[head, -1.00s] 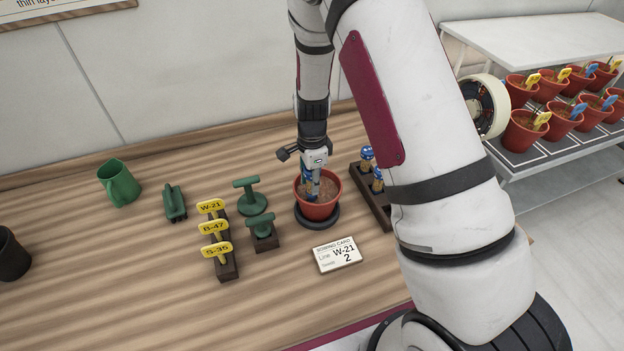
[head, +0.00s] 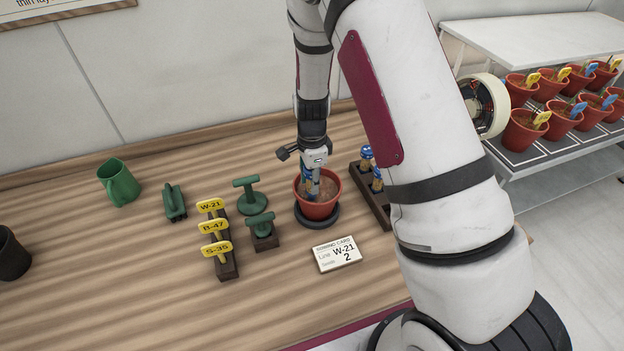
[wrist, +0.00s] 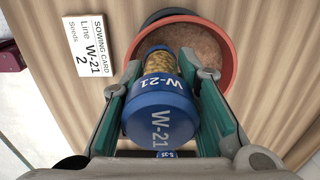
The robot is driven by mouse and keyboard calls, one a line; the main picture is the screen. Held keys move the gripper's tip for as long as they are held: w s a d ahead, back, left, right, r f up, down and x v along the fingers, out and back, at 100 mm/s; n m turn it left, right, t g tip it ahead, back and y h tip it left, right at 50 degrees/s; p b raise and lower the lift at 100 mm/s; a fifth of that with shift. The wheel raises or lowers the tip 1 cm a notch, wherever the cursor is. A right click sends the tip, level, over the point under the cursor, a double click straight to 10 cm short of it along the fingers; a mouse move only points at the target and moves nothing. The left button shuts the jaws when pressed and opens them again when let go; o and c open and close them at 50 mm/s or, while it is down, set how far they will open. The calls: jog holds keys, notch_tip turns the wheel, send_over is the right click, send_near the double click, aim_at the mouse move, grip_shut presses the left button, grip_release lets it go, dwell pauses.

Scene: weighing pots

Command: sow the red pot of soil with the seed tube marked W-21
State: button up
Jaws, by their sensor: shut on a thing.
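The red pot of soil (head: 318,208) stands on a dark round base (head: 318,218) on the bench; its brown soil also shows in the wrist view (wrist: 195,45). My gripper (wrist: 168,100) is shut on the seed tube marked W-21 (wrist: 160,108), which has a blue cap and yellowish seeds in its clear part. The cap is toward the wrist camera and the far end points at the pot. In the head view my gripper (head: 312,182) is over the pot. Whether the tube touches the soil, I cannot tell.
A sowing card (head: 338,254) reading W-21, 2 lies in front of the pot. A tube rack (head: 372,208) stands right of it. Yellow labels in a holder (head: 222,250), green stamp-like tools (head: 251,197), a green brush-like tool (head: 174,203) and a green mug (head: 119,183) stand left.

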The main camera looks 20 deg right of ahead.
jog(key=shift+s+f, duration=0.1)
jog(key=shift+r+p, duration=0.95)
jog(key=shift+r, duration=2.95)
jog(key=o, duration=0.4)
jog(key=shift+c, duration=0.2)
jog(key=c, duration=0.4)
jog(key=shift+o, duration=0.2)
jog(key=w+d+b, duration=0.4)
jog(key=w+d, duration=0.1)
jog(key=shift+w+f+b, duration=0.1)
jog(key=shift+f+b, duration=0.55)
jog(key=shift+f, duration=2.6)
